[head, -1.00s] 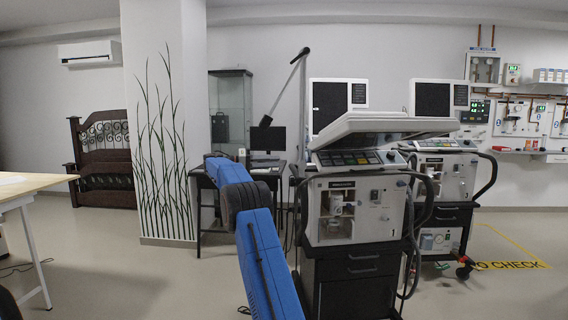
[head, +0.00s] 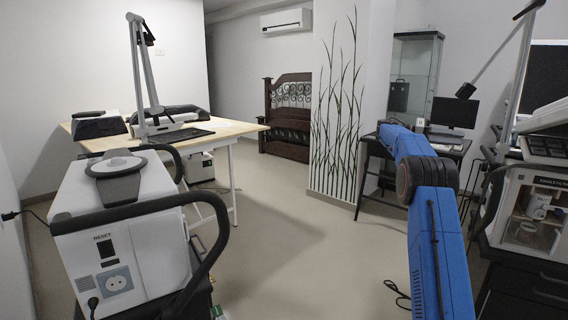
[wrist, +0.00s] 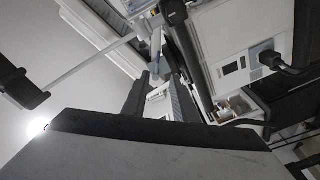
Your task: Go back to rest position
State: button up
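My blue arm (head: 438,235) rises from the bottom right of the head view and bends at a dark joint. Its far end is hidden behind that joint, so my gripper does not show there. In the wrist view my gripper (wrist: 160,98) shows as two dark fingers standing up from a wide grey body. There is a gap between the fingers and nothing is seen held in it. Beyond them are a white machine panel (wrist: 232,68) and dark tubes or handles; contact cannot be told.
A white machine with black handles (head: 120,250) stands close at the left front. A wooden table (head: 235,128) and a dark desk (head: 455,150) are farther back. Open floor (head: 290,260) lies between; a cable (head: 397,290) lies on it.

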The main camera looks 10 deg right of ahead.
jog(key=s+a+f+n+t+y, duration=0.1)
jog(key=s+a+n+t+y, duration=0.3)
jog(key=s+a, duration=0.75)
jog(key=s+a+f+n+t+y, duration=0.2)
jog(key=s+a+n+t, duration=0.3)
jog(key=s+a, duration=0.7)
jog(key=s+a+f+n+t+y, duration=0.2)
jog(key=s+a+f+y, duration=0.2)
jog(key=s+a+f, duration=0.6)
jog(key=s+a+f+n+t+y, duration=0.2)
jog(key=s+a+f+y, duration=0.3)
jog(key=s+a+f, duration=0.6)
jog(key=s+a+t, duration=0.1)
jog(key=s+a, duration=0.3)
jog(key=s, duration=0.3)
jog(key=shift+a+n, duration=0.3)
jog(key=shift+a, duration=0.1)
jog(key=shift+f, duration=0.1)
